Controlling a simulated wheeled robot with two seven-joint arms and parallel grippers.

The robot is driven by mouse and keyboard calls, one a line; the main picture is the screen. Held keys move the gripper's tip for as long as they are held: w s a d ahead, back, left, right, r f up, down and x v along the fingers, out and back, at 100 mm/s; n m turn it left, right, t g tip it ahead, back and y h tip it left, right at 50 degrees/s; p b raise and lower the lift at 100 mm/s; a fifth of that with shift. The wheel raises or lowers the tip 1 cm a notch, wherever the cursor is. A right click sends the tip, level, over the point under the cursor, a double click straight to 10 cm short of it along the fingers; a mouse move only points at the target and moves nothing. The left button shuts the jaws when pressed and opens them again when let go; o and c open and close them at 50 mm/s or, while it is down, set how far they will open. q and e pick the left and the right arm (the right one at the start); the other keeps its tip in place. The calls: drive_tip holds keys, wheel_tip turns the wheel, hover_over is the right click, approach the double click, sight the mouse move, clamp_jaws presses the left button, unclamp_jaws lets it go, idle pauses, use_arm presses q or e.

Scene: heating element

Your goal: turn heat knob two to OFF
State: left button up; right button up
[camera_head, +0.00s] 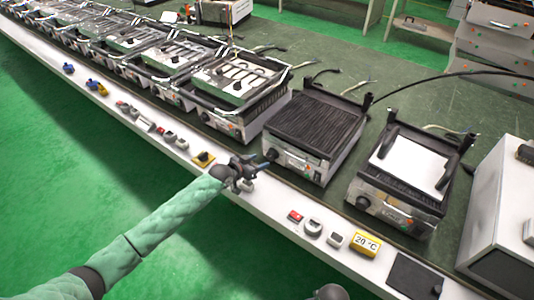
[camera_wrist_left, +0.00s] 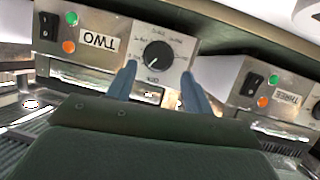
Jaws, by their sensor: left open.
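Heat knob two (camera_wrist_left: 157,57) is a round black knob on a metal panel (camera_wrist_left: 180,72) in the left wrist view, beside an upside-down TWO label (camera_wrist_left: 98,43). A light pointer mark on it points to the picture's lower left; the small dial words are hard to read. My left gripper (camera_wrist_left: 158,69) is open, its blue fingers on either side of the knob in that view and apart from it. In the head view my left gripper (camera_head: 262,165) is at the bench front, near a ridged grill (camera_head: 312,127).
A THREE panel (camera_wrist_left: 286,98) with a black switch (camera_wrist_left: 253,83) is on the right in the wrist view. Another black switch (camera_wrist_left: 48,27) sits left of the TWO label. Small controls and a yellow 20 °C display (camera_head: 366,243) line the white bench edge. A white-plated grill (camera_head: 410,162) stands right.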

sight(269, 157)
use_arm(q)
drive_tip(key=shift+p+x, duration=0.6)
drive_tip(key=shift+x, duration=2.8)
use_arm(e)
drive_tip(key=shift+s+d+f, duration=0.1)
drive_tip(key=shift+f, duration=0.9)
drive_tip(key=shift+s+d+f, duration=0.1)
drive_tip(key=shift+s+f, duration=0.05)
drive_tip(key=shift+f, duration=0.8)
drive_tip(key=shift+s+d+f, duration=0.1)
drive_tip(key=shift+f, duration=0.9)
use_arm(q)
drive_tip(key=c, duration=0.7)
use_arm(e)
drive_tip(key=shift+r, duration=0.1)
